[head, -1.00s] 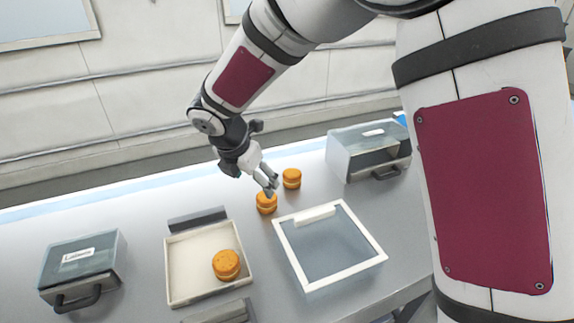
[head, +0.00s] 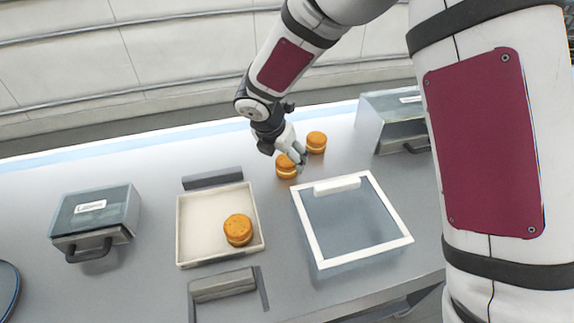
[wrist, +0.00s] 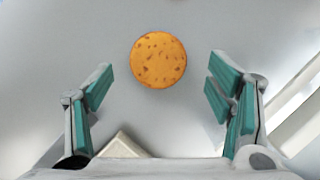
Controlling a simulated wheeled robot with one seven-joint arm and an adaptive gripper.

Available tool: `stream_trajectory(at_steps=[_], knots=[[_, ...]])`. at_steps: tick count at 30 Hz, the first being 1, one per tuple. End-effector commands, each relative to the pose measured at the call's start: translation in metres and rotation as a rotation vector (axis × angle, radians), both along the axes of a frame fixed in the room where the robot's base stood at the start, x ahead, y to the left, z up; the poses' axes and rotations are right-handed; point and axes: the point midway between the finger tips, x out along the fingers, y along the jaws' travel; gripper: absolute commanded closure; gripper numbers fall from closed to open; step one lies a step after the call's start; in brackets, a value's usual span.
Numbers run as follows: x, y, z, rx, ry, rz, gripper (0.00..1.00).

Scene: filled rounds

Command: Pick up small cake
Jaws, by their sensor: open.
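Three small cakes, orange-brown rounds with a pale filling, are in the head view. One small cake (head: 287,166) stands on the counter just at my gripper (head: 299,160), which partly overlaps it. A second small cake (head: 316,142) stands close behind it to the right. A third small cake (head: 238,230) is in the cream tray (head: 186,228). In the wrist view one round cake (wrist: 158,60) is seen from above, centred between the spread fingers of my gripper (wrist: 160,84). Clear space shows between it and both fingers, and nothing is held.
A white-framed glass-topped case (head: 397,243) stands right of the tray. A labelled box with a handle (head: 95,222) is at the left, and a similar box (head: 392,125) is at the back right.

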Motion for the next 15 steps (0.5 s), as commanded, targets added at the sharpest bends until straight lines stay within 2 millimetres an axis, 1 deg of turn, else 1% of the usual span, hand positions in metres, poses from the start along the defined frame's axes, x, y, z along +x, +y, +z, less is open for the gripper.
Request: stream_trajectory(at_steps=[1,6,9,15], knots=[[0.004,-0.001,-0.007,-0.001,0.002,0.0,0.26],[0.014,-0.004,-0.031,-0.001,0.003,0.001,0.26],[0.017,-0.007,-0.041,-0.002,0.002,0.001,0.26],[0.017,-0.007,-0.042,0.0,0.0,0.0,0.26]])
